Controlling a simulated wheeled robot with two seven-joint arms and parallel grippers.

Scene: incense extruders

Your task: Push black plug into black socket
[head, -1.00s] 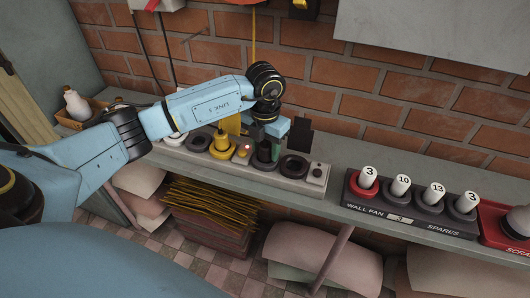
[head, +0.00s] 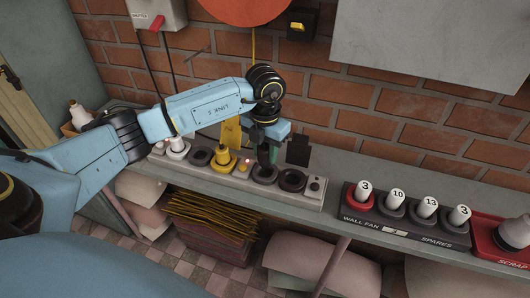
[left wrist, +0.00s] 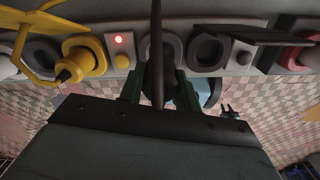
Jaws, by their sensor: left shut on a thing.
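My left gripper (head: 266,141) is shut on the black plug (head: 264,155), over the grey strip (head: 312,202) on the shelf. The plug is upright above a dark round socket (head: 264,176), right of the lit red lamp (head: 243,167). In the left wrist view the green fingers flank the plug (left wrist: 158,73), and a dark cable crosses in front of it. Whether its tip is inside the socket or just above it is hidden.
A yellow plug (head: 222,157) stands to the left and an empty dark socket (head: 292,180) to the right. A spares rack (head: 408,231) and red scrap tray (head: 487,244) lie farther right. The brick wall (head: 370,110) is close behind; bare shelf (head: 335,168) lies between strip and rack.

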